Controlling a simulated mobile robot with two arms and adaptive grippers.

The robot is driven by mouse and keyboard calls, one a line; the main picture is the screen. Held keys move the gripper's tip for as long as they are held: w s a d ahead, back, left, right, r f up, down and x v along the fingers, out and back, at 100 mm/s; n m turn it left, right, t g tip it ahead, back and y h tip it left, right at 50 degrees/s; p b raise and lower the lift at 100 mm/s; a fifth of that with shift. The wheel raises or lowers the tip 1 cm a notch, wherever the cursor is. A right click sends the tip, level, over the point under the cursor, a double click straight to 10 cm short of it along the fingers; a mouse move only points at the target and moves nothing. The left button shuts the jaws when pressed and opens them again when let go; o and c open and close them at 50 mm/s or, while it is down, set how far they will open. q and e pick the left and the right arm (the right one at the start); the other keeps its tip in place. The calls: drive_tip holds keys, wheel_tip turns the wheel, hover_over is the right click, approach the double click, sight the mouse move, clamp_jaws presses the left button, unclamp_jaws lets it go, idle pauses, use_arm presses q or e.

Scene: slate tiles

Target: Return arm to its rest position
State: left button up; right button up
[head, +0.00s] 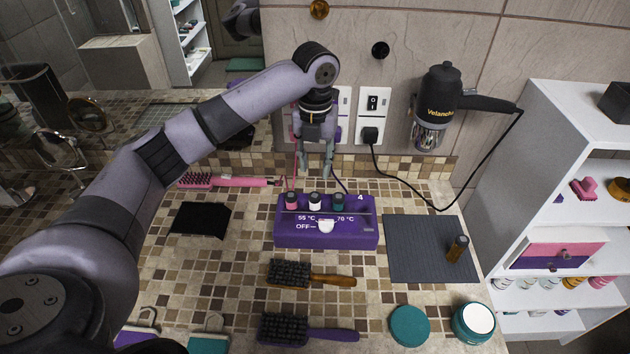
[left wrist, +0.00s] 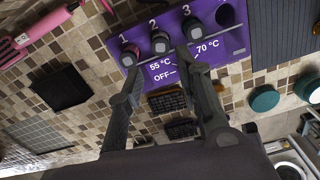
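My left arm reaches in from the left in the head view. Its left gripper (head: 314,172) points down above and behind the purple heater box (head: 325,236). In the left wrist view the two fingers of the left gripper (left wrist: 158,66) are apart with nothing held between them. The purple box also shows in the left wrist view (left wrist: 172,70). Small cylinders stand in its slots 1 to 3: a pink one (head: 292,200), a white one (head: 315,201) and a teal one (head: 338,203). Slot 4 looks empty. My right gripper is not in view.
A dark mat (head: 425,250) with a small amber bottle (head: 457,248) lies right of the box. Brushes (head: 330,281), a black tray (head: 200,220), and a teal jar (head: 474,322) are on the tiled counter.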

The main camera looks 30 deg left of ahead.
use_arm(q)
drive_tip(key=shift+r, duration=0.55)
